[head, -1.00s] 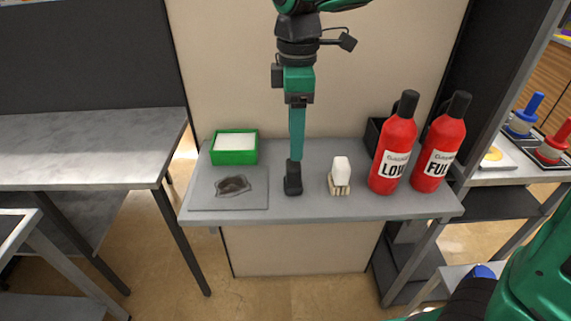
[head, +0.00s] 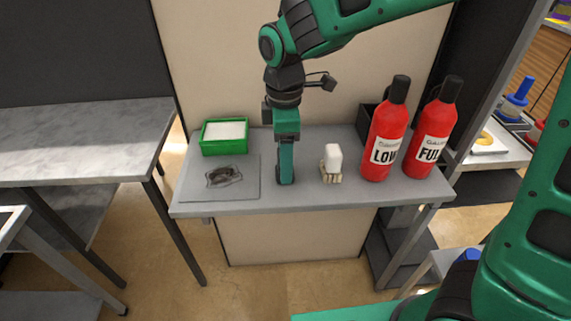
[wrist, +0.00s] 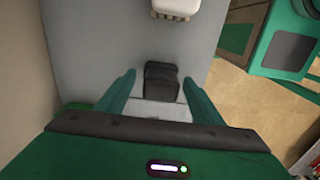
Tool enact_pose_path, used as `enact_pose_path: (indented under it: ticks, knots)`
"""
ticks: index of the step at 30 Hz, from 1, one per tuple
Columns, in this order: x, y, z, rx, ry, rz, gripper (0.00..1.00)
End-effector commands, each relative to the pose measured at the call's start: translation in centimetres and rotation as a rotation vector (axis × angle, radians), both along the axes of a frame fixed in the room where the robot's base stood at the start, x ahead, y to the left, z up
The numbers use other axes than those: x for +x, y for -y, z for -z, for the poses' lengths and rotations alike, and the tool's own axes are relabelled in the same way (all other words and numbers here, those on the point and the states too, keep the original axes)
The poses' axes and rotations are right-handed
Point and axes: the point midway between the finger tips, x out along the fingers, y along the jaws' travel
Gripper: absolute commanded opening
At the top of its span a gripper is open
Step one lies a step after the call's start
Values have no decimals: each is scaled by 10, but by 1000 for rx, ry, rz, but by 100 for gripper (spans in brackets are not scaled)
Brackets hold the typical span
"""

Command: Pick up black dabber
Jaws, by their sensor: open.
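The black dabber (wrist: 160,82) stands on the grey shelf table (head: 330,198). In the wrist view it sits between the two green fingers of my gripper (wrist: 159,78), with a gap on each side. My gripper is open, pointing down and low over the table. In the head view my gripper (head: 286,178) covers most of the dabber, so I cannot see from there how far the fingertips reach down its sides.
Left of the gripper are a green tray with a white pad (head: 223,149) and a grey plate with a dark smear (head: 245,188). To the right are a white-topped brush (head: 332,158) and two red bottles, LOW (head: 383,145) and FULL (head: 430,145).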

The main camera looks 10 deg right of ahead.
Motion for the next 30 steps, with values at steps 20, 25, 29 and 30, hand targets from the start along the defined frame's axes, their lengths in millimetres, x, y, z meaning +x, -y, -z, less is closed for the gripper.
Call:
enact_pose_path:
  ticks: [20, 25, 29, 30]
  knots:
    - [0, 0, 3, 1, 1, 1, 16]
    - [1, 1, -1, 1, 1, 2, 16]
    - [1, 0, -11, 3, 4, 2, 16]
    - [1, 0, -15, 4, 4, 2, 16]
